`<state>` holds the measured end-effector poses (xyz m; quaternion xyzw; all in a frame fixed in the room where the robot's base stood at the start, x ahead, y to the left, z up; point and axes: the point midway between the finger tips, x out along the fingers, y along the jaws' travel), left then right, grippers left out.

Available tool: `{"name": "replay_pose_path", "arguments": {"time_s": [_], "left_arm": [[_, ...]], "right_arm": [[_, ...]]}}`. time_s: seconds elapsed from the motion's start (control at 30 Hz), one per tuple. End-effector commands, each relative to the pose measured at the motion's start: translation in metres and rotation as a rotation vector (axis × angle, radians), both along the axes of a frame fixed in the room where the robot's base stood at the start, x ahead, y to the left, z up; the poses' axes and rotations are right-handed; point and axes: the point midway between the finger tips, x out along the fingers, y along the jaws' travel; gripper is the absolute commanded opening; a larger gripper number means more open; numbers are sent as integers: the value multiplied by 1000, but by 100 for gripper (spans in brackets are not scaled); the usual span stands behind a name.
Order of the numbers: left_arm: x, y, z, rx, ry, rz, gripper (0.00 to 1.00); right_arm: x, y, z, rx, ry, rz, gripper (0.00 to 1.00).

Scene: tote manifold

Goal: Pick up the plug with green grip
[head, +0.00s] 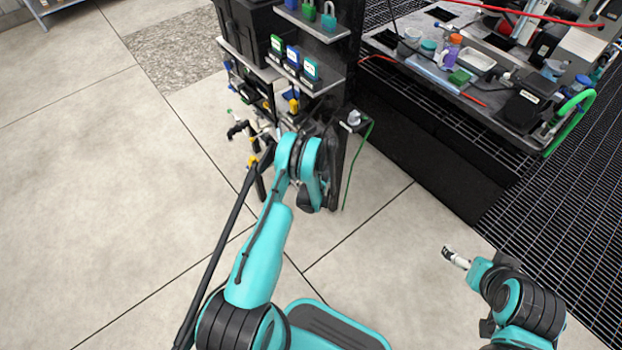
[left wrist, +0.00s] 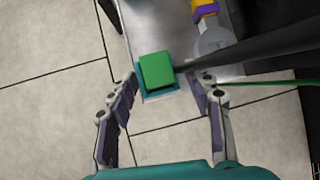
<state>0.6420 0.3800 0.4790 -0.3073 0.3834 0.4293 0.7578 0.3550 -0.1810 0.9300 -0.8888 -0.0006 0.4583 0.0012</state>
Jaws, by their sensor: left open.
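In the left wrist view a green block (left wrist: 157,70) sits in a teal square surround at the edge of a grey shelf. It looks like the plug's green grip; no prongs show. My left gripper (left wrist: 162,78) is open, with one finger on each side of the block and no visible contact. In the head view my left arm covers this gripper and the block. My right gripper (head: 455,257) is over the floor at the lower right, away from the rack; its jaws are too small to read.
A black rack (head: 262,30) holds blue and green blocks on shelves. A dark rod (left wrist: 260,57) crosses near the right finger. A green cable (head: 357,160) hangs beside the rack. A cluttered bench (head: 480,105) stands at the right. The left floor is clear.

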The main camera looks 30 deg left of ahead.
Motion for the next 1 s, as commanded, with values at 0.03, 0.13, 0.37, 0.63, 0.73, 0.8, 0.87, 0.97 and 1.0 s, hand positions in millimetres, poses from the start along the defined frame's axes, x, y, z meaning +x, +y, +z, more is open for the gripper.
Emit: {"name": "replay_pose_path", "arguments": {"time_s": [0.03,0.13,0.37,0.63,0.73,0.8,0.87,0.97,1.0], "left_arm": [[-3,5,-7,0,0,1,51],[-4,7,-9,0,0,-1,51],[-4,6,-8,0,0,-1,30],[-3,5,-8,-1,-2,-2,0],[-3,5,-8,-1,-3,-3,0],[-2,5,-8,-1,-4,-3,0],[-2,5,-8,0,-4,-3,0],[-2,4,-6,-1,-6,-4,0],[-1,4,-3,-1,-6,-4,0]], "right_arm": [[0,0,-3,0,0,0,100],[0,0,-3,0,0,0,100],[0,0,-3,0,0,0,100],[0,0,-3,0,0,0,100],[0,0,-3,0,0,0,100],[0,0,-3,0,0,0,100],[0,0,-3,0,0,0,100],[0,0,-2,0,0,0,100],[0,0,0,0,0,0,100]]}}
